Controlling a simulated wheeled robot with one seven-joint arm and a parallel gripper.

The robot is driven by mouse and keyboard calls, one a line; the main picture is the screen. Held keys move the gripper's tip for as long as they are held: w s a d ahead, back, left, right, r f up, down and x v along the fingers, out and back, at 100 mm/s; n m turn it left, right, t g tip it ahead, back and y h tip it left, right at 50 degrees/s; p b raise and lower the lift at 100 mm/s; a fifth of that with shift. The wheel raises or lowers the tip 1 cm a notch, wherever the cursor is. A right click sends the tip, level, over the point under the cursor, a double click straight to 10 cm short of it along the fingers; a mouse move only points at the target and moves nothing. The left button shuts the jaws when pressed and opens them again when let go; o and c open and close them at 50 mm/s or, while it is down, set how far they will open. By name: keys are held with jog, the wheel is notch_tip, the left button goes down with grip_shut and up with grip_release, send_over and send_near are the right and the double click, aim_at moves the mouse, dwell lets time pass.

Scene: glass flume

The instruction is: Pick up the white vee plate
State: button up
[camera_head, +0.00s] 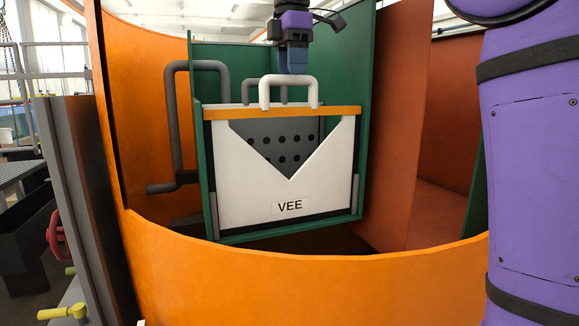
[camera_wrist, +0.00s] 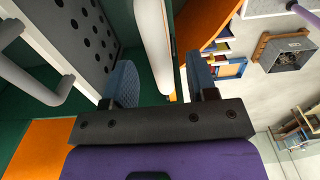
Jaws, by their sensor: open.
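The white vee plate (camera_head: 256,195) stands upright in a green frame in the head view. It has a V-shaped notch, an orange strip along its top, a VEE label and a white handle (camera_head: 264,92) on top. My gripper (camera_head: 292,68) is just above this handle, pointing down. In the wrist view my gripper (camera_wrist: 162,80) is open, with one blue finger on each side of the white handle (camera_wrist: 152,35). Nothing is clamped, and I cannot tell whether a finger touches the handle.
A grey perforated plate (camera_wrist: 83,28) with a grey handle (camera_wrist: 45,88) stands close behind the vee plate. Green frame walls (camera_head: 347,110) flank the plates. A curved orange wall (camera_head: 300,285) surrounds the front. A bent grey pipe (camera_head: 174,120) stands left.

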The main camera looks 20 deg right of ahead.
jog(key=f, duration=0.4)
jog(key=shift+a+f, duration=0.2)
jog(key=shift+f, duration=0.2)
jog(key=shift+w, duration=0.1)
jog(key=shift+c, duration=0.5)
grip_shut()
jog(key=shift+r, duration=0.1)
dwell(0.4)
